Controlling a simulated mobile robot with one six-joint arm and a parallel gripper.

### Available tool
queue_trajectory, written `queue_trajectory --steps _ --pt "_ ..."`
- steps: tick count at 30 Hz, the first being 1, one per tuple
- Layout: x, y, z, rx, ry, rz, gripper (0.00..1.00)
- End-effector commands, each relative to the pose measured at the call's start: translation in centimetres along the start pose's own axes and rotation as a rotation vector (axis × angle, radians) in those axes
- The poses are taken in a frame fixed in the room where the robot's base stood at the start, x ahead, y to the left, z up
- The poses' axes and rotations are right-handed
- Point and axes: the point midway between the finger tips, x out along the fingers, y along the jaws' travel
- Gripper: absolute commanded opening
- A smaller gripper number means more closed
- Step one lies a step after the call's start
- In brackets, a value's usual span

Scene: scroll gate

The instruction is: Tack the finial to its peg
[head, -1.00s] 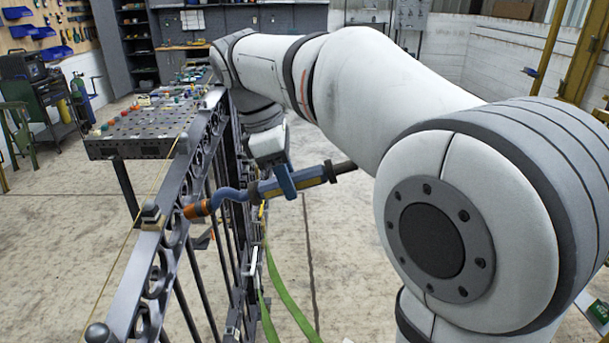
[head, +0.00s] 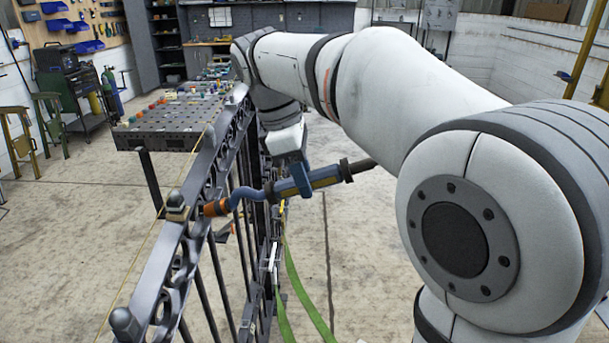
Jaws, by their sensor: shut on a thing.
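My gripper (head: 299,177) is shut on a blue welding torch (head: 325,177), which lies nearly level across the near side of the gate (head: 150,285). The torch's bent neck ends in an orange nozzle (head: 214,208) pointing left. The peg cannot be made out. Another rounded finial (head: 125,321) stands nearer on the rail.
A perforated metal table (head: 165,138) with several small coloured parts stands beyond the gate. Green straps (head: 307,295) hang right of the gate. A thin yellowish line runs along its left side. The floor on both sides looks mostly clear.

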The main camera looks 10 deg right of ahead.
Motion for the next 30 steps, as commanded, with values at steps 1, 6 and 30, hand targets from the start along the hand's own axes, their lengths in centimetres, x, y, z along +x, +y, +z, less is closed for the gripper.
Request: queue_trajectory --steps 1,6,30 --pt "-0.1 0.0 0.0 0.001 0.001 0.001 0.00" --pt "-0.4 0.0 0.0 0.000 0.001 0.001 0.00" --pt "-1.6 0.1 -0.5 0.002 0.001 0.001 0.00"
